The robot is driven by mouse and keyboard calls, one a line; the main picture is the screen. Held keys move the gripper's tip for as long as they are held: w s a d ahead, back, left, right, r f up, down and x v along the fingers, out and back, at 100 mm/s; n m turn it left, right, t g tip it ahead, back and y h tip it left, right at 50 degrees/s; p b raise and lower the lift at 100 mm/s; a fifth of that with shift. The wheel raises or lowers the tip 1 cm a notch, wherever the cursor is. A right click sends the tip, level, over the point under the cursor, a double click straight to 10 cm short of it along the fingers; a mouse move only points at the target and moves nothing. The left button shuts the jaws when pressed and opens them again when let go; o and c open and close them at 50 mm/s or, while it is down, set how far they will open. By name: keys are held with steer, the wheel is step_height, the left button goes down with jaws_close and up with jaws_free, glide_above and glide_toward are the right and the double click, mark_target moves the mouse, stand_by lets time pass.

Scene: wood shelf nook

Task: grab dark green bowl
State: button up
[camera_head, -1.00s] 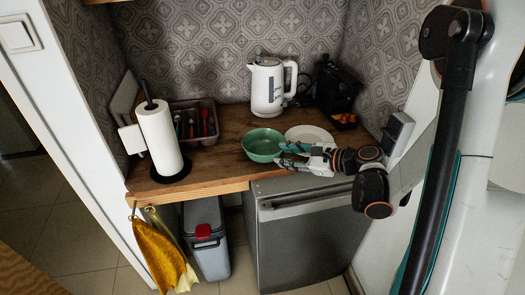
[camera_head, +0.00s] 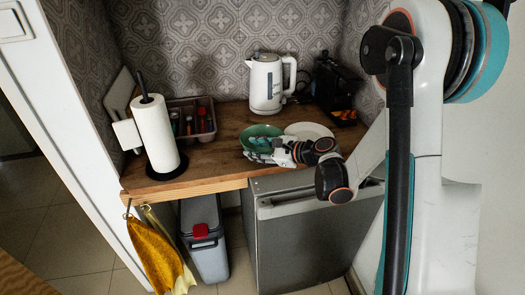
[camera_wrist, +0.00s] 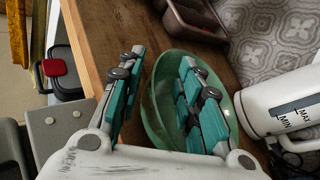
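The green bowl (camera_head: 262,132) stands on the wooden counter, near its front edge. My gripper (camera_head: 256,150) is at the bowl's front side and covers part of it. In the wrist view the bowl (camera_wrist: 164,92) has its near rim between the two teal-padded fingers of my gripper (camera_wrist: 163,62). One finger is outside the bowl and the other is over its inside. The fingers are apart, with a visible gap between them. I cannot tell whether either finger touches the bowl.
A white plate (camera_head: 308,130) is right of the bowl. A white kettle (camera_head: 265,82) and a black appliance (camera_head: 335,85) stand behind. A paper towel roll (camera_head: 155,135) and a cutlery tray (camera_head: 205,134) are to the left. A small fridge (camera_head: 310,245) is below.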

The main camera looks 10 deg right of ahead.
steer(key=shift+x, duration=1)
jaws_close()
steer(key=shift+r, duration=0.1)
